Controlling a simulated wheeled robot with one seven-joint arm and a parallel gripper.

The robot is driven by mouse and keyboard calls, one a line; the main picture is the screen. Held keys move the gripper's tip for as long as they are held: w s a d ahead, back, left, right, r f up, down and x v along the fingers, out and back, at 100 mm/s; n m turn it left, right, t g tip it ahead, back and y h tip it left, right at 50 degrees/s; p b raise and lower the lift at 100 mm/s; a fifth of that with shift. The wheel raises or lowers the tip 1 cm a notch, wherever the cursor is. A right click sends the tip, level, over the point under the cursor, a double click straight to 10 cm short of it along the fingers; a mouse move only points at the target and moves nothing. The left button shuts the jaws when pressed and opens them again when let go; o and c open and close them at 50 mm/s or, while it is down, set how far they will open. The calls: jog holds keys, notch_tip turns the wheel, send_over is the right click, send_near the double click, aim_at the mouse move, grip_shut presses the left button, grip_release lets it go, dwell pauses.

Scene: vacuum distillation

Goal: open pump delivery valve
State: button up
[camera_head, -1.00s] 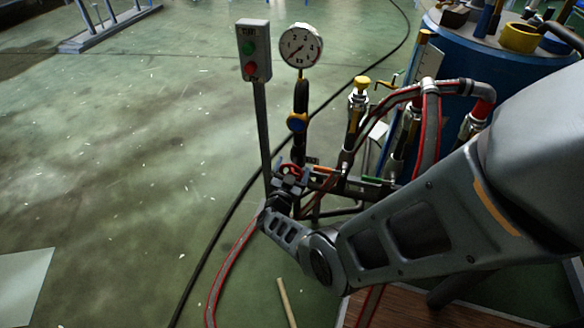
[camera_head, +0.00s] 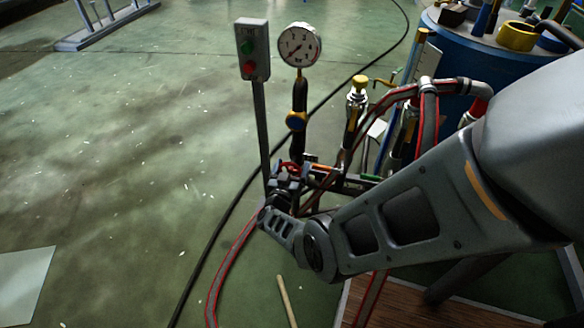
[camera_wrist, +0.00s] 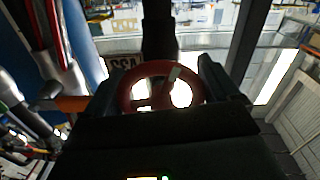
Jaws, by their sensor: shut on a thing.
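The valve's red handwheel (camera_wrist: 128,92) fills the middle of the wrist view, between the two dark fingers of my gripper (camera_wrist: 160,88). A finger lies at each side of its rim, and my gripper is shut on it. In the head view the red wheel (camera_head: 291,166) shows only in part behind my gripper (camera_head: 287,182), low on the pipework beneath the pressure gauge (camera_head: 300,45). The valve body is mostly hidden by my wrist and gripper.
A blue drum (camera_head: 480,50) with items on top is at the right. Red-striped hoses (camera_head: 228,262) run beside the pipework. Open green floor lies to the left.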

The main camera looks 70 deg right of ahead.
jog(key=shift+f, duration=0.1)
jog(key=o, duration=0.8)
jog(key=shift+a, duration=0.1)
jog(key=shift+s+a+p, duration=0.15)
jog(key=shift+a+p, duration=0.5)
jog(key=shift+a, duration=1.3)
jog(key=shift+s+a+p, duration=0.15)
jog(key=shift+a+p, duration=0.5)
jog(key=shift+a, duration=1.25)
jog(key=shift+d, duration=0.1)
